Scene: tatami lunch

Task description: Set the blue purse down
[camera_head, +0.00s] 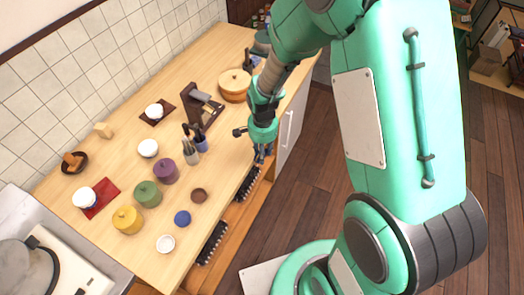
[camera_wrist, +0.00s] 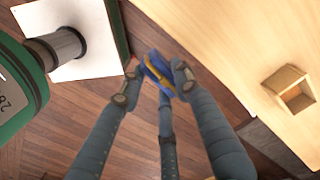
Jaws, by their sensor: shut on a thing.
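The blue purse (camera_wrist: 154,66) has a yellow trim and sits between the fingertips in the wrist view. My gripper (camera_wrist: 157,84) is shut on it, with fingers on either side and one behind. In the head view my gripper (camera_head: 263,153) points down at the front edge of the wooden counter (camera_head: 226,150). The purse is mostly hidden there among the fingers. In the wrist view dark floor lies behind the purse, and the counter is to its right.
The counter bears a yellow pot (camera_head: 127,219), a green pot (camera_head: 148,194), a purple pot (camera_head: 166,171), a small brown bowl (camera_head: 199,195) and a utensil holder (camera_head: 200,143). A round wooden tub (camera_head: 235,85) stands farther back. Bare counter lies left of my gripper.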

